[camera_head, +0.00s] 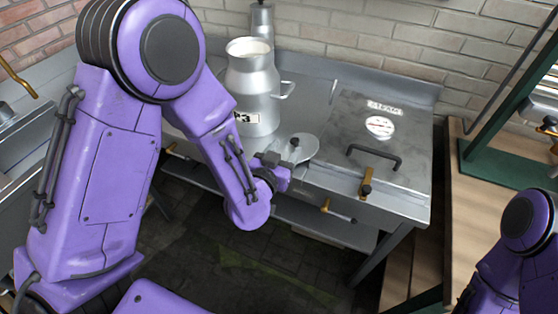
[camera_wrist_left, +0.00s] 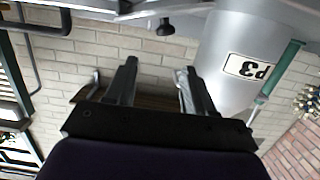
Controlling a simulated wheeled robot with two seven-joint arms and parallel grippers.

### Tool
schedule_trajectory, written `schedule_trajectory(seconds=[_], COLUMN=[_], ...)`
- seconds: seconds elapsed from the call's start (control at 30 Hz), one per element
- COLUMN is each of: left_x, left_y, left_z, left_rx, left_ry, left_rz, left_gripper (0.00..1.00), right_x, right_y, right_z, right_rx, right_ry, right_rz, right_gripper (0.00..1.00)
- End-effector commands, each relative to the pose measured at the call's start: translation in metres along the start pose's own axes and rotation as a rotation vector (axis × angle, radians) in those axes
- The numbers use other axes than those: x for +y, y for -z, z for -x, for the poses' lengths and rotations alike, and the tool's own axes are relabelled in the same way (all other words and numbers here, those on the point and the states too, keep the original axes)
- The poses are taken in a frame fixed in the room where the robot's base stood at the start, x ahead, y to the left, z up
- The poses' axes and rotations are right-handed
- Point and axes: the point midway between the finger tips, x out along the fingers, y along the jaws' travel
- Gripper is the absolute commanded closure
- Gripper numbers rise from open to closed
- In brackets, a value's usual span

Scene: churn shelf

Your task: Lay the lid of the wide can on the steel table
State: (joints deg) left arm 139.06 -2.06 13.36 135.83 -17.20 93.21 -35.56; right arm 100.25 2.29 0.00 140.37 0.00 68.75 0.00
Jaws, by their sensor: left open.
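The wide can (camera_head: 252,88) is a steel churn with a side handle and a label, standing upright on the steel table (camera_head: 325,105). Its mouth is uncovered and shows white contents. The can also shows upside down in the left wrist view (camera_wrist_left: 228,60), with a P3 label. The round steel lid (camera_head: 303,150) appears to lie flat on the table, to the front right of the can, its dark knob up. The knob (camera_wrist_left: 166,27) shows in the left wrist view, beyond the fingers. My left gripper (camera_head: 284,168) is open and empty beside the lid's near edge, apart from the knob.
A narrower steel vessel (camera_head: 262,20) stands behind the can. A dark handle (camera_head: 374,154) rises from the table's right part, with a brass tap (camera_head: 365,186) at the front. A wooden surface (camera_head: 470,190) lies at right. My right arm shows at lower right.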

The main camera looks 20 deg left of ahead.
Motion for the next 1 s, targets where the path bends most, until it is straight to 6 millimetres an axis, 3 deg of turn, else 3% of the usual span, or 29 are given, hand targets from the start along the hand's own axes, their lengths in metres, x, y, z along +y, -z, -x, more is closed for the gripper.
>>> schedule_trajectory(seconds=[0.1,0.2,0.47,0.57,0.67,0.7,0.77,0.8,0.9,1.0], left_x=[0.0,0.0,0.0,-0.005,-0.027,-0.04,-0.06,-0.072,-0.098,-0.114], left_y=[0.001,0.001,0.0,-0.017,-0.084,-0.121,-0.176,-0.208,-0.268,-0.3], left_z=[0.025,0.037,0.043,0.044,0.058,0.072,0.101,0.124,0.184,0.228], left_rx=[-0.001,0.0,0.001,-0.048,-0.24,-0.349,-0.516,-0.618,-0.826,-0.951], left_ry=[-0.002,-0.001,0.0,0.014,0.082,0.128,0.213,0.273,0.42,0.529], left_rz=[-0.002,-0.002,0.0,0.015,0.085,0.125,0.186,0.222,0.294,0.333], left_gripper=[0.47,0.47,0.47,0.47,0.47,0.47,0.47,0.47,0.47,0.47], right_x=[0.0,0.0,0.0,0.0,0.0,0.0,0.0,0.0,0.0,0.0], right_y=[0.0,0.0,0.0,0.0,0.0,0.0,0.0,0.0,0.0,0.0], right_z=[-0.001,0.0,0.001,0.0,0.0,0.0,0.0,0.0,0.001,0.001], right_rx=[0.0,0.0,0.0,0.0,0.0,0.0,0.0,0.0,0.0,0.0], right_ry=[0.0,0.0,0.0,0.0,0.0,0.0,0.0,0.0,0.0,0.0], right_rz=[0.0,0.0,0.0,0.0,0.0,0.0,0.0,0.0,0.0,0.0], right_gripper=[0.57,0.57,0.57,0.57,0.57,0.57,0.57,0.57,0.57,0.57])
